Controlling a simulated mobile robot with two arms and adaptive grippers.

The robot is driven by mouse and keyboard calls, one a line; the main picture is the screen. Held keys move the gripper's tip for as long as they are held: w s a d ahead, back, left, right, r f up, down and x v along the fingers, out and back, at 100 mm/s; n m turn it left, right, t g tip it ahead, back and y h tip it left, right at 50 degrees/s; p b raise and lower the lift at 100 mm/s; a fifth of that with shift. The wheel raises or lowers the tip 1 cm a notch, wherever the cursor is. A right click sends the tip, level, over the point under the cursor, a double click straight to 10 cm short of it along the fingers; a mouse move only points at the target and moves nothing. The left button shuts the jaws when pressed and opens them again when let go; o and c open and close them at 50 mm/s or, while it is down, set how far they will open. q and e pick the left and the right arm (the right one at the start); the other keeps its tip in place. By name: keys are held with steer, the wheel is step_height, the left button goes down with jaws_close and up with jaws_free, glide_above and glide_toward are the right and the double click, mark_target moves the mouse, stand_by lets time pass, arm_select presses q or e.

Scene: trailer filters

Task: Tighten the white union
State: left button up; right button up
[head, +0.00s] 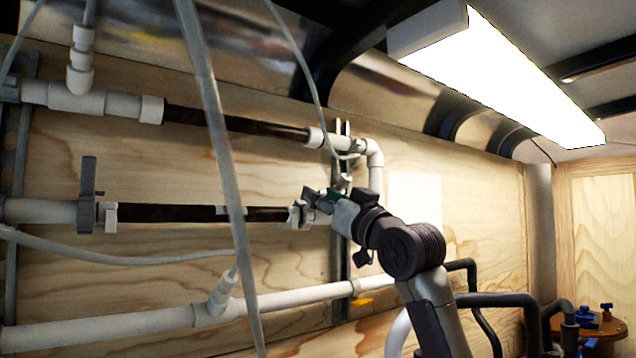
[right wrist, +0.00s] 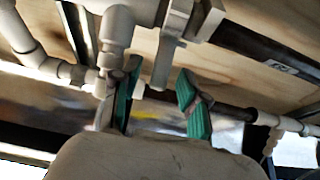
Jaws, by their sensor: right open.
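A white union fitting (head: 298,214) sits at the right end of the lower dark filter tube (head: 180,213) on the plywood wall. My right gripper (head: 316,200) is beside it and partly covers the pipe there. In the right wrist view, the green-padded fingers of my right gripper (right wrist: 158,88) are spread apart. A white fitting with a flat projecting part (right wrist: 165,58) shows beyond and between the fingertips. I cannot tell whether a finger touches it. Nothing is clearly gripped. My left gripper is not in view.
An upper dark filter tube (head: 235,121) and a lower white pipe (head: 150,327) run along the wall. A grey hose (head: 225,150) hangs in front. A grey valve-like part (head: 87,196) stands at left. A bright lamp (head: 510,75) hangs above right.

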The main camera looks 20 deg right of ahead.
steer(key=shift+x, duration=0.8)
jaws_close()
